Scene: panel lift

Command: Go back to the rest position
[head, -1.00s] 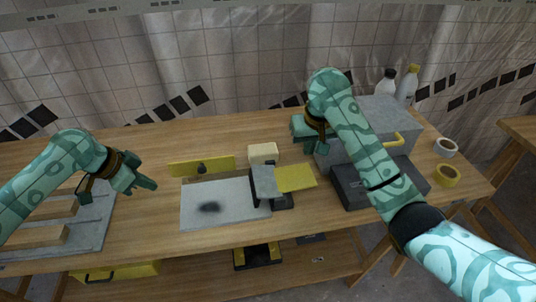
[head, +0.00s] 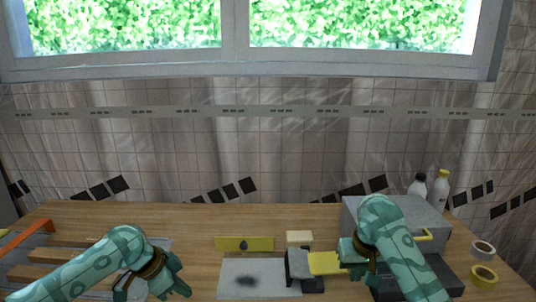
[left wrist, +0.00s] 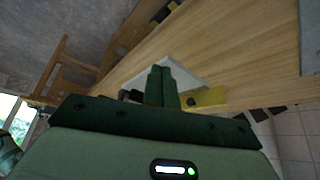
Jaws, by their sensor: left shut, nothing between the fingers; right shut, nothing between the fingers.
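My left gripper (head: 178,284) is low at the left in the head view, above the table. In the left wrist view its two green fingers (left wrist: 161,86) are together with nothing between them. My right gripper (head: 352,260) is shut and empty in front of the grey box, beside the yellow plate in the picture. Its fingertips are partly hidden by its own arm.
On the wooden table (head: 200,220) are a pale panel (head: 262,284) with a dark spot, a yellow strip (head: 225,243), a yellow plate (head: 323,263), a grey box (head: 408,213) and tape rolls (head: 483,249). Bottles (head: 441,188) stand at the back right. A slatted rack (head: 72,261) is at left.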

